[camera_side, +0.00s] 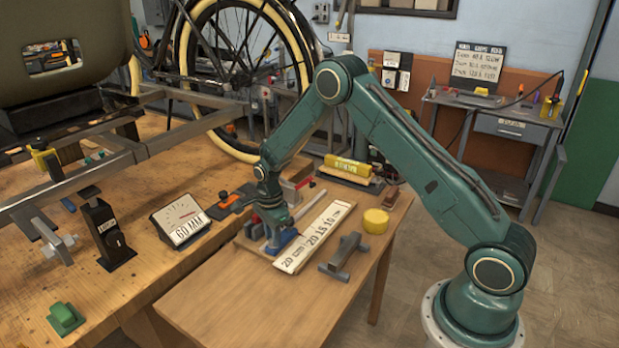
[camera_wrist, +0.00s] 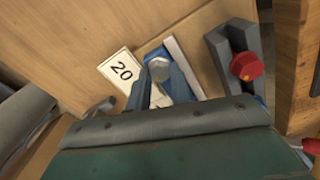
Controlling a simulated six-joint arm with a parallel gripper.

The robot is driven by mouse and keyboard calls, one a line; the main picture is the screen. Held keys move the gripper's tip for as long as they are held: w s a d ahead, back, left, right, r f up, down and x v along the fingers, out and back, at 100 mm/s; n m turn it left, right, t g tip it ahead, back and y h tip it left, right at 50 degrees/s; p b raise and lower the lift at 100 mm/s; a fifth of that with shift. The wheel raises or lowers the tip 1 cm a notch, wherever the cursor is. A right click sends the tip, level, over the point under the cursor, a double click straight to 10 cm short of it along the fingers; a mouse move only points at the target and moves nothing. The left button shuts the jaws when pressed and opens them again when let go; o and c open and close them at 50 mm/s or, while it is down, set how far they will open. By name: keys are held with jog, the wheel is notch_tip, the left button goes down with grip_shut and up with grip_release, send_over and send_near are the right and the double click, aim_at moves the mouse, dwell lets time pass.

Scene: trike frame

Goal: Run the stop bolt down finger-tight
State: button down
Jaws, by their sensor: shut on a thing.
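My gripper (camera_side: 273,229) points down over a wooden board on the small table in the side view. In the wrist view its two blue-grey fingers (camera_wrist: 160,80) are shut on a round silver head, which I take to be the stop bolt (camera_wrist: 158,68). The bolt sits at a blue block (camera_side: 281,241), which also shows in the wrist view (camera_wrist: 152,49). The bolt's shank and thread are hidden, so I cannot tell how far down it is. A white scale (camera_side: 313,238) with printed numbers lies beside the block; its "20" end (camera_wrist: 121,70) shows in the wrist view.
A red-knobbed clamp (camera_wrist: 246,66) stands close to the right of the fingers in the wrist view. A grey metal tool (camera_side: 344,256) and a yellow round tin (camera_side: 375,221) lie right of the scale.

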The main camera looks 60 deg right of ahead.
jog(key=shift+w+r+m, duration=0.15)
jog(key=shift+r+m, duration=0.05)
jog(key=shift+m, duration=0.8)
jog(key=c, duration=1.4)
grip_release()
jog(key=shift+c, duration=0.2)
jog(key=shift+o, duration=1)
jog(key=shift+f, duration=0.1)
notch_tip(320, 180, up, 14)
jog(key=shift+f, duration=0.1)
